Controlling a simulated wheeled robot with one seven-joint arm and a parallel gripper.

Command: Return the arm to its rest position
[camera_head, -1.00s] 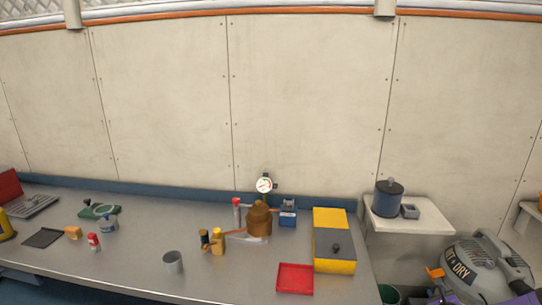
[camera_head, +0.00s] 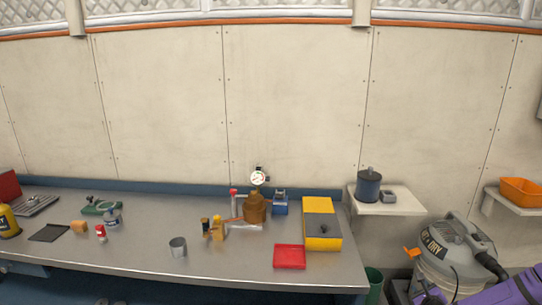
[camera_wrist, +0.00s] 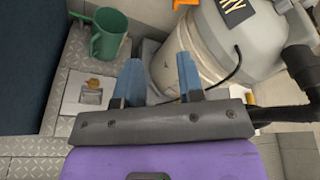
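My gripper (camera_wrist: 159,78) shows in the wrist view with its two blue fingers spread apart and nothing held between them. It points down past the pale drum of a wet/dry vacuum, above the floor beside it. My purple arm (camera_head: 508,292) shows at the lower right corner of the head view, in front of the vacuum. My gripper's fingers cannot be made out in the head view.
The wet/dry vacuum (camera_head: 447,243) stands right of the workbench (camera_head: 130,256). A green mug-like container (camera_wrist: 108,33) stands on the floor. Wall shelves hold a dark blue canister (camera_head: 368,188) and an orange bin (camera_head: 521,191). The bench carries several small items, including a red tray (camera_head: 289,257).

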